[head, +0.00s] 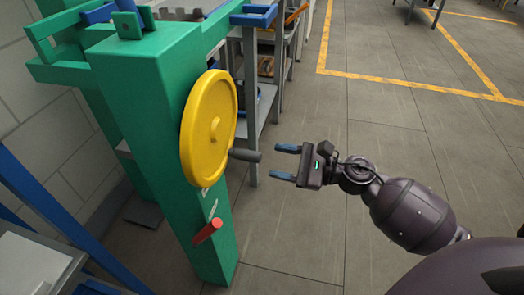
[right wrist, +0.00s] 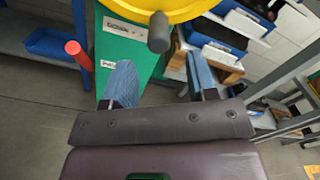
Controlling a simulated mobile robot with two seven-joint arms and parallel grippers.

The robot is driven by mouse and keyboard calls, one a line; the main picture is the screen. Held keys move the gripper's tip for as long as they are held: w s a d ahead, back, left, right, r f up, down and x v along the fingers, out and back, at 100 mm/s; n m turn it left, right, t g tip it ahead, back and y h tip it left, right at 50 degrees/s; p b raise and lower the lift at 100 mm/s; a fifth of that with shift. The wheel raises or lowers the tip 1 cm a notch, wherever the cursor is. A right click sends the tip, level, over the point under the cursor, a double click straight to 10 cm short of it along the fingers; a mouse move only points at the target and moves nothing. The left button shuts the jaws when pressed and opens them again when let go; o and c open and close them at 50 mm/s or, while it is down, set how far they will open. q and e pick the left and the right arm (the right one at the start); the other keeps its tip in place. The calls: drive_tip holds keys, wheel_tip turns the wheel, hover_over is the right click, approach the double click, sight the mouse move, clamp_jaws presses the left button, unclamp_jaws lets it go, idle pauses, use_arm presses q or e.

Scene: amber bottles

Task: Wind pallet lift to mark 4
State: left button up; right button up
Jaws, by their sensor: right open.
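A yellow handwheel (head: 210,125) is mounted on the side of a green post (head: 150,110), the lift's frame. A dark crank handle (head: 245,155) sticks out from the wheel's lower rim toward my right gripper (head: 287,164). The right gripper is open and empty, a short gap to the right of the handle. In the right wrist view the handle (right wrist: 159,33) is ahead of and between the blue fingers (right wrist: 160,85), with the wheel (right wrist: 160,8) behind it. A red lever (head: 207,231) juts from the post below the wheel. My left gripper is not in view.
Grey shelving (head: 265,100) with bins stands behind the post. White labels (right wrist: 125,30) are on the post, too small to read. A grey table (head: 35,265) is at lower left. The tiled floor right of the post is clear, with yellow floor lines (head: 400,82) farther back.

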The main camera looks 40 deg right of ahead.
drive_tip(key=shift+v, duration=1.95)
